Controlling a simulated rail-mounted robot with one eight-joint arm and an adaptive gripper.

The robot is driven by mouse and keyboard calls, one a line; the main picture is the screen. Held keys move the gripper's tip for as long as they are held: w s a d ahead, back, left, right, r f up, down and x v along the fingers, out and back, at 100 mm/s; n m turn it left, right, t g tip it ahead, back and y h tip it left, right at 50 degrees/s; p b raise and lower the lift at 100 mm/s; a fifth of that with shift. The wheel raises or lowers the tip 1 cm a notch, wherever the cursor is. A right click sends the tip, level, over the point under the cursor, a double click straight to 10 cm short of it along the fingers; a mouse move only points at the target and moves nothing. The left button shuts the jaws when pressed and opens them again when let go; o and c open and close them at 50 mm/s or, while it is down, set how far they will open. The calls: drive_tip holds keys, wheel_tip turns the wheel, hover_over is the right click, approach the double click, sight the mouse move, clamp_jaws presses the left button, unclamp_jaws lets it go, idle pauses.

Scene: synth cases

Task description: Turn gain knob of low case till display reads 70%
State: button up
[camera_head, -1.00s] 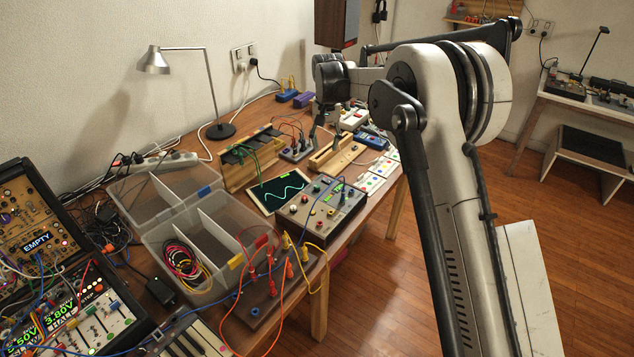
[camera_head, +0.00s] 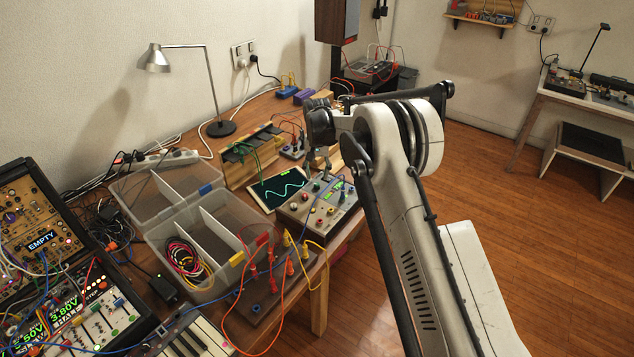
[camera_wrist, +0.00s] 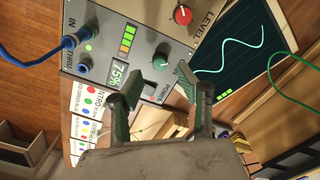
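The low grey case (camera_head: 318,204), with coloured knobs and a small green display, sits near the table's front edge. In the wrist view its panel (camera_wrist: 100,22) is close, and its display (camera_wrist: 119,75) reads 75%. In the head view my gripper (camera_head: 322,160) is over the case's far edge; contact cannot be told.
A tablet (camera_head: 282,189) with a cyan wave lies left of the case. A blue cable (camera_wrist: 45,45) plugs into the panel's left side. A clear divided box (camera_head: 205,235) and a patch board with orange and yellow leads (camera_head: 268,290) stand nearby.

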sight(317, 183)
drive_tip(key=shift+f, duration=2.25)
clamp_jaws()
